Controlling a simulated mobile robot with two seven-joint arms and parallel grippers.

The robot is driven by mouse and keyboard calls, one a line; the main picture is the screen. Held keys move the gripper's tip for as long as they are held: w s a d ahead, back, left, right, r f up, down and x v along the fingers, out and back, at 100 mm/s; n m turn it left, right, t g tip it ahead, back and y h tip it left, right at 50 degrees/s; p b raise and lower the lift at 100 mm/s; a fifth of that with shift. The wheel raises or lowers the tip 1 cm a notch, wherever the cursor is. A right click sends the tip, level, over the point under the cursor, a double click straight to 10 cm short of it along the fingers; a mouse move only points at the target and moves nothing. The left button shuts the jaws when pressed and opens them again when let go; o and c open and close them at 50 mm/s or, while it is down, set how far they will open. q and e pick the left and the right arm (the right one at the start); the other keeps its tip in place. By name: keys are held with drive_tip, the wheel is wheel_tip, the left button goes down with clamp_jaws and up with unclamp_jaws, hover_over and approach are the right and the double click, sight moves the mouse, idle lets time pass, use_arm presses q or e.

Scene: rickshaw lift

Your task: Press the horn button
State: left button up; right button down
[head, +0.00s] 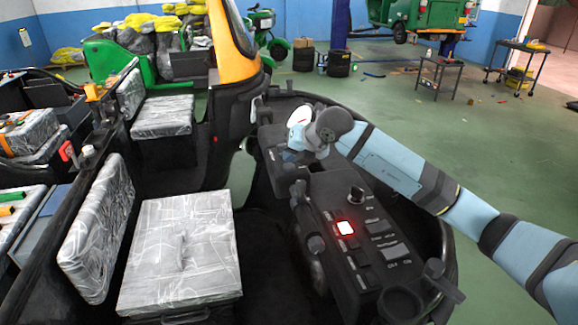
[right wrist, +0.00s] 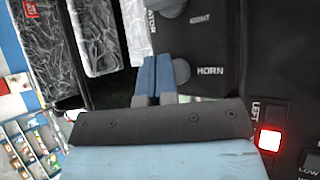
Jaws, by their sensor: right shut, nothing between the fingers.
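The horn button is a round grey knob (right wrist: 181,70) beside the printed HORN label (right wrist: 210,71) in the right wrist view. My right gripper (right wrist: 156,62) is shut and empty, with its blue fingertips just left of the knob and overlapping its edge. I cannot tell whether they touch. In the head view my right gripper (head: 293,156) is over the far end of the black dashboard panel (head: 330,185), and the horn button is hidden there. My left gripper is not in view.
A red-lit button (head: 345,228) glows on the panel, also in the wrist view (right wrist: 269,140). Another grey knob (right wrist: 172,8) sits above the horn button. A plastic-wrapped seat (head: 182,245) is at left.

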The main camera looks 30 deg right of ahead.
sight(291, 165)
drive_tip(key=shift+f+b, duration=0.45)
drive_tip(key=shift+f, duration=0.05)
idle(0.4)
drive_tip(key=shift+r, duration=0.1)
drive_tip(key=shift+r+p, duration=0.35)
drive_tip(key=shift+r, duration=0.45)
drive_tip(key=shift+r+p, duration=1.2)
drive_tip(key=shift+r, duration=1.35)
drive_tip(key=shift+f, duration=0.15)
